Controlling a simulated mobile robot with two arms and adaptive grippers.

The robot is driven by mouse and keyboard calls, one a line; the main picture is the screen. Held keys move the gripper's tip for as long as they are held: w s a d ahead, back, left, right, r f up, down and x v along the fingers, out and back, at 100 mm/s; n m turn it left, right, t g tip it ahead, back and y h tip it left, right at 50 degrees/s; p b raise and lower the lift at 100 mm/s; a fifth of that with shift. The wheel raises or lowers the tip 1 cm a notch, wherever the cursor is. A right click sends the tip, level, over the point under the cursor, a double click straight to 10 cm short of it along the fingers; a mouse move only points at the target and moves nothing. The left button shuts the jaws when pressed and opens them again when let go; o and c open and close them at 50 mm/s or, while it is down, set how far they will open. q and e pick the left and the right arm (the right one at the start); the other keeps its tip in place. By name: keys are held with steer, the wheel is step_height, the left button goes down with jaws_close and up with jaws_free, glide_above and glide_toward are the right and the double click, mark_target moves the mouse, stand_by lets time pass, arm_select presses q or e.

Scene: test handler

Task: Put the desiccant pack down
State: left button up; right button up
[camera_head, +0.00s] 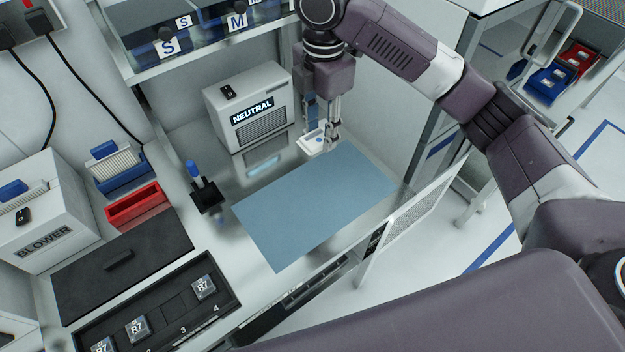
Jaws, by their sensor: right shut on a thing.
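The desiccant pack (313,142) is a small, flat, white piece. My right gripper (322,134) points down and is shut on it, near the far edge of the blue mat (315,208). I cannot tell whether the pack touches the surface below it. My left gripper does not show.
A white box marked NEUTRAL (250,105) stands just left of the right gripper. A black holder with a blue-topped tool (205,190) stands left of the mat. A red tray (137,205), a BLOWER box (45,215) and a slotted black tray (165,300) lie further left. The mat is clear.

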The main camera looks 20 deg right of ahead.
steer(key=p, duration=0.2)
glide_above(320, 195)
step_height(320, 195, down, 10)
step_height(320, 195, down, 4)
steer(key=shift+r, duration=0.25)
step_height(320, 195, down, 2)
steer(key=shift+f+p, duration=0.15)
steer(key=shift+p, duration=0.15)
step_height(320, 195, down, 2)
steer(key=shift+f, duration=0.25)
steer(key=shift+f+p, duration=0.3)
steer(key=shift+f, duration=0.05)
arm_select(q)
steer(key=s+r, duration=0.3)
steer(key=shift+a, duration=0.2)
arm_select(e)
steer(key=shift+f, duration=0.15)
steer(key=o, duration=1)
steer(key=shift+f, duration=0.1)
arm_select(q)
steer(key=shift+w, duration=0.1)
